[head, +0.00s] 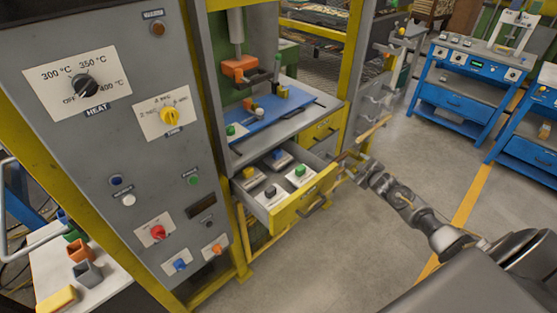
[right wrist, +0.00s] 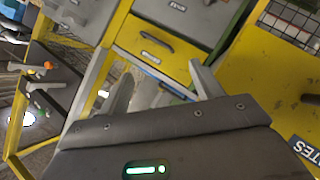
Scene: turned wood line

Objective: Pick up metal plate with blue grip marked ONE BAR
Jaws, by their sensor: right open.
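An open drawer (head: 318,198) with a yellow front holds several plates with coloured grips. The plate at its back (head: 281,159) has a small dark grip that may be the blue one; its marking is too small to read. Plates with a yellow grip (head: 249,172), a green grip (head: 300,170) and a black grip (head: 271,191) lie around it. My right gripper (head: 346,168) is just right of the drawer, near its front corner, apart from the plates. In the right wrist view its two fingers (right wrist: 160,88) are spread and no plate shows between them. My left gripper is out of view.
A blue board (head: 275,118) lies on the bench above the drawer, under an orange press part (head: 240,68). A control panel (head: 125,130) stands at left. A closed yellow drawer (head: 322,130) is behind my gripper. Blue carts (head: 465,85) stand at right; the floor between is clear.

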